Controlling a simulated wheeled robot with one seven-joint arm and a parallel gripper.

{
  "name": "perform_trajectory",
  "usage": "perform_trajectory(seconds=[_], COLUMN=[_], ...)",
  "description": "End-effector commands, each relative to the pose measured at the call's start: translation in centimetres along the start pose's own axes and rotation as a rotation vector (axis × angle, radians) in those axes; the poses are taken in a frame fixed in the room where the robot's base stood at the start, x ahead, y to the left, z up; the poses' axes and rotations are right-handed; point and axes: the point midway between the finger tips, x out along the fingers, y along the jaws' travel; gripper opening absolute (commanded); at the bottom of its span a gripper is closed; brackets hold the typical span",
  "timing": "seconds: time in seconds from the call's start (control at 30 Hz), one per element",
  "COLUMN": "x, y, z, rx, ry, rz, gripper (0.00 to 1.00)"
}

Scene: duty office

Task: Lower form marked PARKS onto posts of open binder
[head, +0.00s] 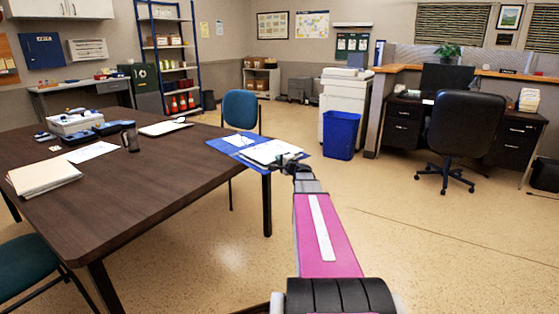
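A blue open binder (222,146) lies at the right corner of the dark table, close to its edge. A small white sheet (238,140) shows on its left side. A larger white sheet (270,152) shows over its right side, beside my gripper (287,162). I cannot tell if this sheet lies on the binder or is held just above it. The word PARKS cannot be read on any sheet, and the posts cannot be made out. My gripper is small and dark at the sheet's right edge. Its fingers are too small to show if they are open or shut.
The dark table (150,190) also bears a stack of folders (43,175), a loose sheet (90,151), a mug (131,140), a clipboard (165,128) and a white device (75,122). A blue chair (240,108) stands behind the binder. Floor right of the table is clear.

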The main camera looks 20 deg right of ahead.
Motion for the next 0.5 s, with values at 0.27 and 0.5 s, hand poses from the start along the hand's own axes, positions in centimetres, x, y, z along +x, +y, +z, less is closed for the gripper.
perform_trajectory(seconds=[0.27, 0.5], x=[-0.01, 0.00], y=[0.13, 0.13], z=[0.01, 0.01], rx=[0.000, 0.000], ry=[0.000, 0.000], rz=[0.000, 0.000], gripper=[0.00, 0.35])
